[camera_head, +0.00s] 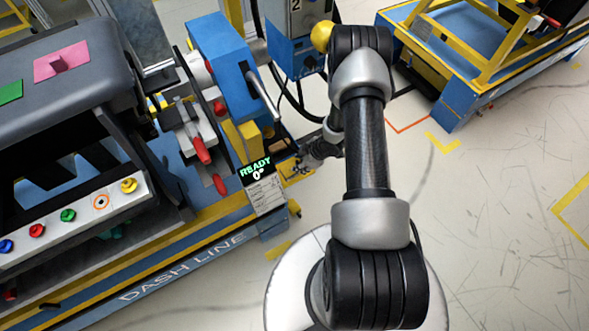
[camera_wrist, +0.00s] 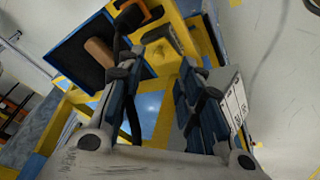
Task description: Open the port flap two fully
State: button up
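My gripper (camera_head: 312,158) is low beside the right end of the dash line fixture, near the display reading READY 0°. Beyond the fingers are yellow framework (camera_wrist: 172,50) and a dark blue-edged panel with a brown cylindrical handle (camera_wrist: 99,52). I cannot tell for certain which part is port flap two, or how far open it is. A grey and blue station marked 2 (camera_head: 296,42) stands at the top middle of the head view.
The READY display (camera_head: 257,168) hangs above a paper label close to my gripper. Red-handled clamps (camera_head: 200,148) and a blue housing (camera_head: 225,65) stand to the left. A blue and yellow cart (camera_head: 450,105) is at upper right. The floor at right is clear.

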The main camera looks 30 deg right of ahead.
aim_at(288, 169)
jog(key=b+x, duration=0.2)
jog(key=x, duration=0.5)
jog(key=shift+w+f, duration=0.1)
jog(key=shift+c, duration=0.5)
grip_shut()
